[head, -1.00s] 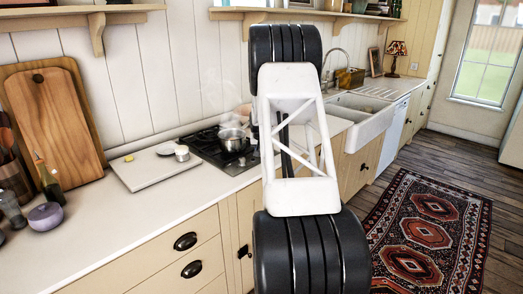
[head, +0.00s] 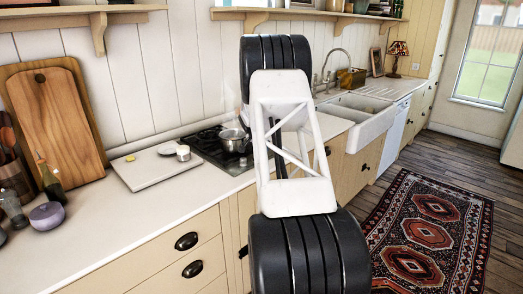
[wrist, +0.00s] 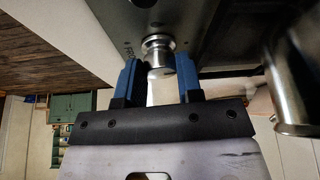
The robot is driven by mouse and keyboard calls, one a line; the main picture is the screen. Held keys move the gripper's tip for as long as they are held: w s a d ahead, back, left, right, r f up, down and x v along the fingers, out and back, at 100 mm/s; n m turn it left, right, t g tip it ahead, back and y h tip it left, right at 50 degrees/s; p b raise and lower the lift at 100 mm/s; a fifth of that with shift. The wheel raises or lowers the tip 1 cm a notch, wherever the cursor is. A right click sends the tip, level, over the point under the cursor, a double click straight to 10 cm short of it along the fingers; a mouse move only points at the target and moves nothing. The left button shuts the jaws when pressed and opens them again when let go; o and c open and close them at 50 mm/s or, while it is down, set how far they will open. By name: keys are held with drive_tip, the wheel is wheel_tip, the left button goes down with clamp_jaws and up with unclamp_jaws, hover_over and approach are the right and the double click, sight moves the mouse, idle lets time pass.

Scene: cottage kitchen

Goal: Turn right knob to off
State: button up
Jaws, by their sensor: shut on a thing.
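In the wrist view a round metal knob (wrist: 158,46) stands out from the dark stove surface. The blue fingers of my gripper (wrist: 158,66) are on either side of it, shut on it. In the head view the black stovetop (head: 211,151) is set in the counter. My arm hides its right part, the knobs and my gripper.
A metal pot (head: 231,138) with faint steam stands on the stovetop. A metal vessel (wrist: 288,90) is close at the right in the wrist view. A white board (head: 152,171) with a small cup (head: 183,153) lies left of the stove. The sink (head: 352,119) is beyond my arm.

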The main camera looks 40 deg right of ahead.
drive_tip(key=shift+m+g, duration=0.3)
drive_tip(key=shift+m, duration=0.4)
drive_tip(key=o, duration=0.9)
drive_tip(key=shift+r, duration=0.1)
drive_tip(key=v, duration=0.7)
drive_tip(key=shift+a+r, duration=0.2)
drive_tip(key=shift+r, duration=0.05)
